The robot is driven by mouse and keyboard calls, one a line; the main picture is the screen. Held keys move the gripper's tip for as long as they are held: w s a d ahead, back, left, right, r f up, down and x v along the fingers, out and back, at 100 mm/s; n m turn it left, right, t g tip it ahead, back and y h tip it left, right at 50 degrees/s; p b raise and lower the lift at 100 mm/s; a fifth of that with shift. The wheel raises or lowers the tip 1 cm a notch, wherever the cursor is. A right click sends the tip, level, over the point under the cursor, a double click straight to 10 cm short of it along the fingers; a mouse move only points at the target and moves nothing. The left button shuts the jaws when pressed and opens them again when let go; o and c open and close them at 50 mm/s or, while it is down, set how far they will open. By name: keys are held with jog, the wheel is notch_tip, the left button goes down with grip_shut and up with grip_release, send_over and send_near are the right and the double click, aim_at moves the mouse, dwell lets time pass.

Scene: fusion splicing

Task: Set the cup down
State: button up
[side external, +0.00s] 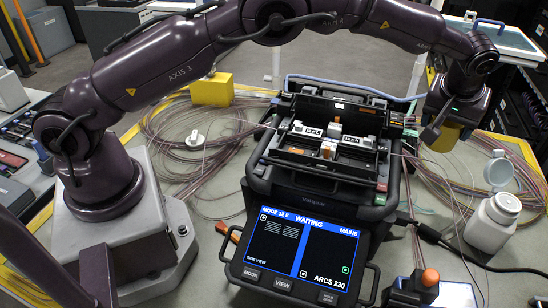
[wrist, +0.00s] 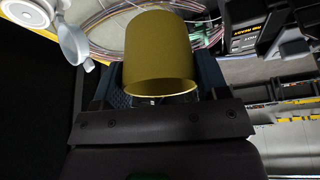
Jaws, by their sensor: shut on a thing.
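A gold-yellow cup (side external: 446,139) hangs under my gripper (side external: 440,122) at the right of the side view, to the right of the splicer. In the wrist view the cup (wrist: 160,48) sits between the blue-grey fingers of my gripper (wrist: 160,86), which is shut on it. Its open rim faces the wrist camera. In the side view the wrist partly hides the cup, and I cannot tell exactly how far it is above the table.
The fusion splicer (side external: 320,200) stands in the middle with its cover open and its screen reading WAITING. Coiled fibres (side external: 185,140) lie left and right. A yellow block (side external: 211,90) sits behind.

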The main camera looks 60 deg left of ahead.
notch_tip(320, 180, up, 4)
jog(key=shift+a+r, duration=0.15)
jog(key=shift+r, duration=0.05)
jog(key=s+a+r, duration=0.1)
jog(key=a, duration=0.3)
jog(key=s+a+r+n, duration=0.1)
jog(key=s+a, duration=0.1)
jog(key=a, duration=0.2)
jog(key=s+a+r+n, duration=0.1)
jog(key=s+a+r, duration=0.1)
jog(key=a, duration=0.2)
jog(key=shift+s+a+y, duration=0.25)
jog(key=shift+a+y, duration=0.15)
jog(key=s+a+n+g, duration=0.2)
jog(key=s+a+n, duration=0.2)
jog(key=s+a, duration=1.1)
jog(key=s+a+f+n+y, duration=0.1)
jog(key=s+a+f, duration=0.1)
jog(key=s, duration=0.3)
jog(key=s+a+f+n, duration=0.1)
jog(key=s+f, duration=0.2)
jog(key=s, duration=0.3)
jog(key=f, duration=2)
jog(key=shift+w+f, duration=0.2)
